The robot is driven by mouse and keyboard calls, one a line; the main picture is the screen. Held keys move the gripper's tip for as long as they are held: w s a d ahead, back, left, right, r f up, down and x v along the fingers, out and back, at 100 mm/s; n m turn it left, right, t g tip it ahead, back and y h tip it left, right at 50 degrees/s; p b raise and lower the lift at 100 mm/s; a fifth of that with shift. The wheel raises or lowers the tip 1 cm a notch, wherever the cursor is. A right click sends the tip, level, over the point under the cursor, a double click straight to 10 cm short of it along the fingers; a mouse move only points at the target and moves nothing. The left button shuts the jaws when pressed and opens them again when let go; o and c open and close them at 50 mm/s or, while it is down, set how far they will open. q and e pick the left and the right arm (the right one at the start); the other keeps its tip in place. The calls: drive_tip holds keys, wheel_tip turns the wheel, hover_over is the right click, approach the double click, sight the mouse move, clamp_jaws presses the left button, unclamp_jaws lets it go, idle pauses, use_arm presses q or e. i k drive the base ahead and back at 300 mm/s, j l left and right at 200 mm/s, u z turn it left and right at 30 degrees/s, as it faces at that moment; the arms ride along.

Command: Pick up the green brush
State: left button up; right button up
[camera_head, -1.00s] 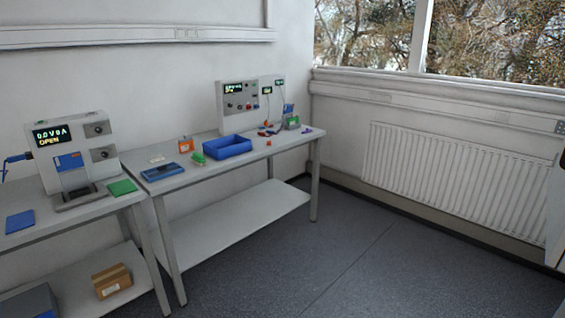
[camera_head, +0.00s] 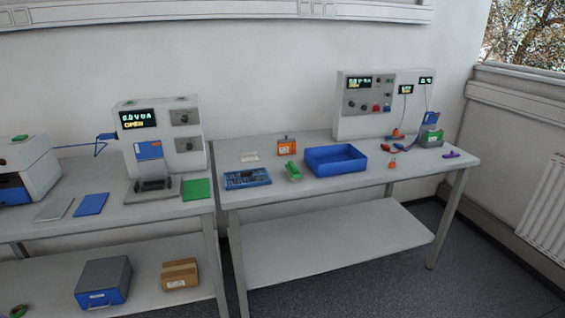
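A small green object (camera_head: 293,171) lies on the right bench, just left of the blue bin. It may be the green brush, but it is too small to make out bristles or a handle. Another small green item (camera_head: 19,311) shows at the bottom left on the lower shelf, partly cut off by the frame edge; I cannot tell what it is. Neither of my grippers is in view.
The right bench (camera_head: 420,170) carries a blue bin (camera_head: 335,170), a blue tray (camera_head: 247,179), an orange item (camera_head: 286,146) and a panel instrument (camera_head: 385,104). The left bench holds a tester (camera_head: 160,140) and flat pads. Its lower shelf holds boxes (camera_head: 103,282).

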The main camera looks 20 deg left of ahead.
sight(291, 170)
drive_tip(key=i+l+u, duration=0.15)
drive_tip(key=i+u, duration=0.2)
drive_tip(key=i+l+u, duration=0.2)
drive_tip(key=u, duration=0.15)
drive_tip(key=i+l+u, duration=0.3)
